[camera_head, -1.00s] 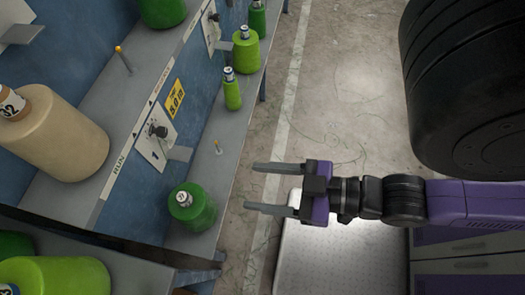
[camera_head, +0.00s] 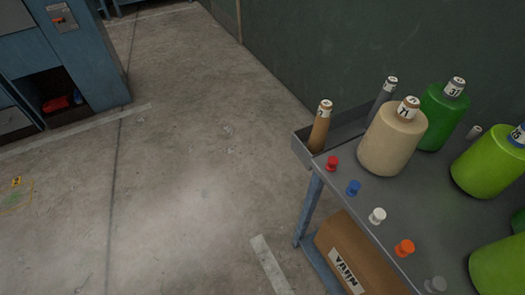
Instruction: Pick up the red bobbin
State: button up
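The red bobbin (camera_head: 332,163) is a small spool standing upright near the front left corner of a grey table (camera_head: 362,207) at the right. It is first in a row of small bobbins along the table's edge. A blue bobbin (camera_head: 353,187) stands beside it, then a white one (camera_head: 377,215), an orange one (camera_head: 404,248) and a grey one (camera_head: 435,285). My gripper is outside the current view, so its fingers and what they may hold cannot be seen.
Behind the bobbins stand a cream cone (camera_head: 392,142) and green cones (camera_head: 440,115). A tray (camera_head: 305,145) with a brown cone (camera_head: 320,128) adjoins the table's far left end. A cardboard box (camera_head: 355,258) sits below. Open floor (camera_head: 190,170) lies left; a blue machine (camera_head: 65,60) stands far left.

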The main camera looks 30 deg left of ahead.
aim_at(332, 161)
jog(key=j+u, duration=0.1)
jog(key=u, duration=0.45)
jog(key=z, duration=1.55)
jog(key=u, duration=0.9)
jog(key=i+j+u, duration=0.15)
jog(key=u, duration=0.3)
jog(key=i+j+u, duration=0.2)
jog(key=u, duration=0.3)
jog(key=i+j+u, duration=0.1)
jog(key=u, duration=0.35)
jog(key=i, duration=0.4)
